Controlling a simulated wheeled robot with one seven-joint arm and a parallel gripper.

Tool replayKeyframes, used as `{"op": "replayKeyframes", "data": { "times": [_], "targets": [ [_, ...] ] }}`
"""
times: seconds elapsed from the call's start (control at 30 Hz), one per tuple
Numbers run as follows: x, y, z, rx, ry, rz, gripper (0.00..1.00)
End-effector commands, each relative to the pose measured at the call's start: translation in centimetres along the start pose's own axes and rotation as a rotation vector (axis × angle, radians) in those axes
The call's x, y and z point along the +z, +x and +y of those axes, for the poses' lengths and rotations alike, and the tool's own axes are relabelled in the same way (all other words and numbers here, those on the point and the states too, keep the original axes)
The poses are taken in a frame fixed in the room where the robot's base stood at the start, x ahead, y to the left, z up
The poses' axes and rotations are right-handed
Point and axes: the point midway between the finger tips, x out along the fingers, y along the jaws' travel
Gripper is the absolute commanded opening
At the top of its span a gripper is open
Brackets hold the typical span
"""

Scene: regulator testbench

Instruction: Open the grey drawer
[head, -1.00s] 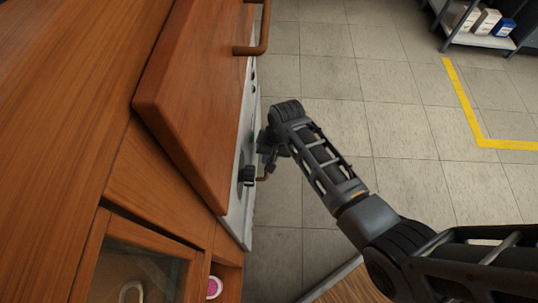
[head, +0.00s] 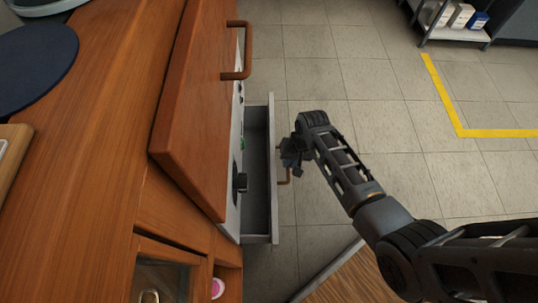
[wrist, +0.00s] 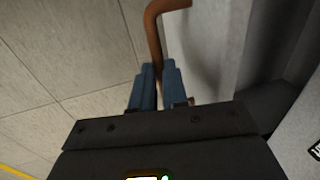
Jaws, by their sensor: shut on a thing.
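The grey drawer (head: 259,215) is pulled partly out of the white-fronted unit below the wooden door in the head view, and its inside looks empty where it shows. Its copper-brown handle (head: 285,180) is on the drawer's front face. My gripper (head: 290,158) is at that handle. In the wrist view the blue fingers of my gripper (wrist: 158,75) are closed around the straight part of the brown handle (wrist: 153,32). The grey drawer front (wrist: 215,50) stands just to the right of the fingers. My arm partly hides the far part of the handle.
A wooden door (head: 200,105) with a brown handle (head: 238,70) overhangs the drawer. A black knob (head: 240,182) sits on the white front. The wooden counter (head: 90,150) is at left. Tiled floor (head: 385,110) is open to the right, with a shelf (head: 455,35) far off.

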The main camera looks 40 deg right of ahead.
Motion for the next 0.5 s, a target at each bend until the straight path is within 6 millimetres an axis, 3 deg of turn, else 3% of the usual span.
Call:
{"op": "replayKeyframes", "data": {
  "times": [0.03, 0.2, 0.5],
  "targets": [
    [0.1, -0.9, 1.6, 0.002, 0.009, -0.002, 0.0],
    [0.1, -1.6, 6.1, 0.0, 0.009, -0.001, 0.0],
    [0.0, -2.3, 11.1, -0.001, 0.003, 0.0, 0.0]
  ]
}}
